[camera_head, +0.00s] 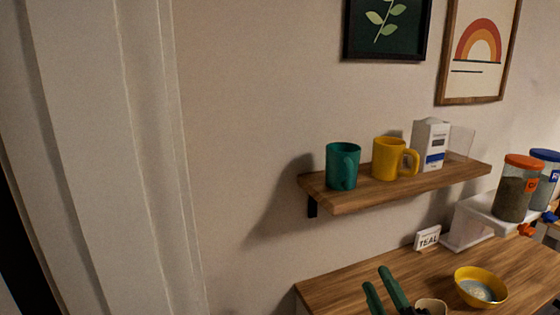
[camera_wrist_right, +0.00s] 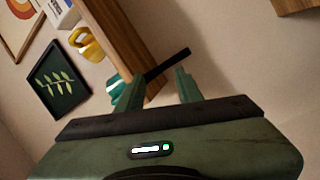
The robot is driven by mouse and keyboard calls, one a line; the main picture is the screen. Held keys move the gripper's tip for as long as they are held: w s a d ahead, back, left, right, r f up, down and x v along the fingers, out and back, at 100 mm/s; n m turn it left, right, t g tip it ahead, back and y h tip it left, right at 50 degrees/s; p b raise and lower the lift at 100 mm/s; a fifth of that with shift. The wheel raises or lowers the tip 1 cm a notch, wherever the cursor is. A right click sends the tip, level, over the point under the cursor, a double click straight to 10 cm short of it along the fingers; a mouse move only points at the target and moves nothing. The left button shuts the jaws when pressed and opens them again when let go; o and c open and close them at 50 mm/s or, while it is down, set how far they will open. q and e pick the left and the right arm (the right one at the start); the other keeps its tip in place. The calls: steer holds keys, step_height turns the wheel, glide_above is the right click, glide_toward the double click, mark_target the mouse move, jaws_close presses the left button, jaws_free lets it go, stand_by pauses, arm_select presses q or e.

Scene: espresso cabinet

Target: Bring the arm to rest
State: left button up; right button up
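My right gripper (camera_head: 378,281) shows at the bottom of the head view, its two dark green fingers pointing up over the wooden counter (camera_head: 335,290). In the right wrist view my right gripper (camera_wrist_right: 157,82) has its fingers apart. I see only wall, part of the shelf and a black bracket between or behind them, so it looks empty. The shelf (camera_head: 345,203) is above the gripper in the head view. My left gripper is not in view.
The shelf holds a teal mug (camera_head: 342,168), a yellow mug (camera_head: 388,160) and a white carton (camera_head: 430,145).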

steer(key=s+d+f+m+g+h, duration=0.1)
steer(key=s+f+m+g, duration=0.1)
steer(key=f, duration=0.3)
steer(key=s+d+f+m+g+h, duration=0.2)
steer(key=s+f+m+g, duration=0.1)
steer(key=f, duration=0.3)
steer(key=s+d+f+m+g+h, duration=0.1)
steer(key=s+d+f+m+g, duration=0.1)
steer(key=s+f+m+g, duration=0.1)
steer(key=shift+s+f+m+h, duration=0.2)
steer(key=shift+s+f+m, duration=0.2)
steer(key=shift+f, duration=0.25)
steer(key=shift+s+f+m+h, duration=0.2)
steer(key=shift+s+f+m, duration=0.1)
steer(key=shift+s+f, duration=0.25)
steer(key=s+a+f+m+g+y, duration=0.1)
steer(key=s+a+f+g, duration=0.1)
steer(key=s+f+g, duration=0.45)
steer(key=s+a+f+m+g+y, duration=0.1)
steer(key=s+a+f+m+g, duration=0.15)
steer(key=s, duration=0.75)
step_height(320, 180, down, 25)
steer(key=s, duration=0.2)
steer(key=s+d+f+n+g, duration=0.1)
steer(key=s+d+f, duration=0.2)
steer(key=s+f, duration=1.3)
steer(key=shift+f+g, duration=0.3)
steer(key=shift+f, duration=0.5)
steer(key=shift+d, duration=0.1)
